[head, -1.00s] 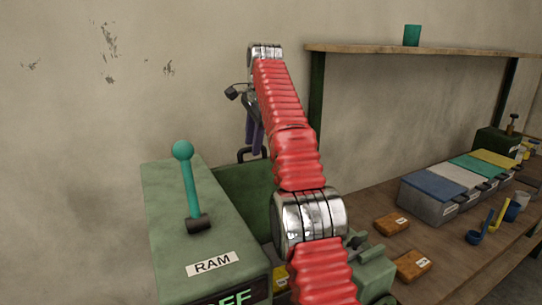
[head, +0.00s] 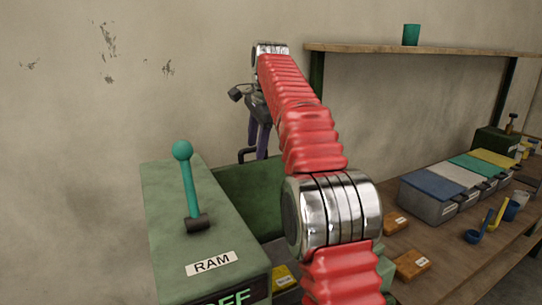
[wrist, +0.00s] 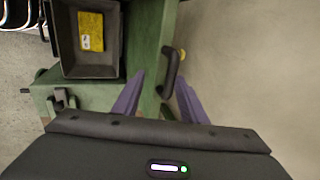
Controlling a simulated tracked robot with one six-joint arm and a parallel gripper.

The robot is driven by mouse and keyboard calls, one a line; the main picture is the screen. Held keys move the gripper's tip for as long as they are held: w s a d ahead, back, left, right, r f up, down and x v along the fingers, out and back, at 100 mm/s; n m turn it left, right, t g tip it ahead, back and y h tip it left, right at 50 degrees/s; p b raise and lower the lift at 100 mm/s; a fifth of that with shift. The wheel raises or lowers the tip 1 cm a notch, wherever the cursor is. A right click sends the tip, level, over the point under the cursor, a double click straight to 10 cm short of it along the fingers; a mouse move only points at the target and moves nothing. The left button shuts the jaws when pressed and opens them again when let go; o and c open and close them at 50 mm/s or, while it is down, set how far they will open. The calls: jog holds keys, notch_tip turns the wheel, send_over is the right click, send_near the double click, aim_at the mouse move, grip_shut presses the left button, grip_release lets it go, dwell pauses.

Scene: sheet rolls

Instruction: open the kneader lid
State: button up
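The kneader is a green machine with its lid (head: 250,195) standing raised at the back, seen as a green panel in the head view. A dark handle (head: 248,154) is at the lid's top edge; it also shows in the wrist view (wrist: 172,73). In the wrist view the chamber (wrist: 92,70) lies uncovered, with a yellow labelled block (wrist: 91,31) inside. My gripper (head: 258,150) is above the lid; its purple fingers (wrist: 160,105) are apart with nothing between their tips. The handle is just beyond the gap; contact cannot be told.
A green box labelled RAM (head: 212,262) with a teal lever (head: 188,180) stands at left. To the right, a bench holds orange blocks (head: 412,264), lidded bins (head: 428,198) and scoops. A shelf (head: 420,49) with a teal cup (head: 411,34) runs above.

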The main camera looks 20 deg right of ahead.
jog(key=s+d, duration=0.1)
jog(key=s, duration=0.8)
jog(key=shift+f, duration=0.45)
jog(key=shift+w+r, duration=0.15)
jog(key=shift+r, duration=0.1)
